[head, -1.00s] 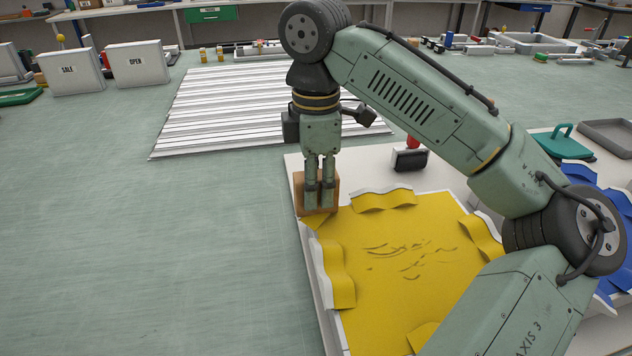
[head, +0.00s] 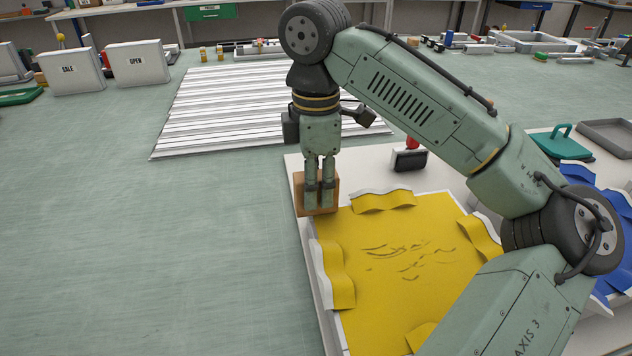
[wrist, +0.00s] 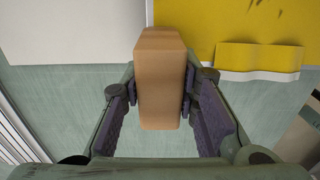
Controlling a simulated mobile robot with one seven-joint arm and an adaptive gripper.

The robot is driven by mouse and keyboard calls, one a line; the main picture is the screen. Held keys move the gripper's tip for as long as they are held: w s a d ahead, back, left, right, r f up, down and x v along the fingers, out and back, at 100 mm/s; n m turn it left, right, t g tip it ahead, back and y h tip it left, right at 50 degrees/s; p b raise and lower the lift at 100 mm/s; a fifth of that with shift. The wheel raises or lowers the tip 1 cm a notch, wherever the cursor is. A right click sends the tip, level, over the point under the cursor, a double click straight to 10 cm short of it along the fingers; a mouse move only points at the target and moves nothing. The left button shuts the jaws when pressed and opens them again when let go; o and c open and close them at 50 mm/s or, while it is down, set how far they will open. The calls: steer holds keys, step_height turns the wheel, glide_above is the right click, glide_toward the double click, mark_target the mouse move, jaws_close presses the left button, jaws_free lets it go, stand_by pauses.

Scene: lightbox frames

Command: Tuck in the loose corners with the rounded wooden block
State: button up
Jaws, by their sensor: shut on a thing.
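My gripper (head: 319,197) is shut on the rounded wooden block (head: 329,196) at the far left corner of the yellow sheet (head: 400,270). In the wrist view the block (wrist: 160,80) stands between my fingers (wrist: 160,95), its far end at the sheet's edge. The sheet lies in a white frame (head: 317,290). Curled flaps stand up along its back edge (head: 383,200), left edge (head: 337,275) and right edge (head: 480,235). Part of another shows at the front beside my arm. The block hides the far left corner.
A black-based tool with a red handle (head: 410,157) stands on the white surface behind the sheet. A blue sheet (head: 615,205) with raised flaps and a teal handled tool (head: 562,143) are at right. A ribbed white panel (head: 230,110) lies behind.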

steer(key=shift+r+p, duration=2.25)
steer(key=shift+p, duration=0.15)
steer(key=shift+r+p, duration=0.35)
steer(key=shift+r, duration=0.65)
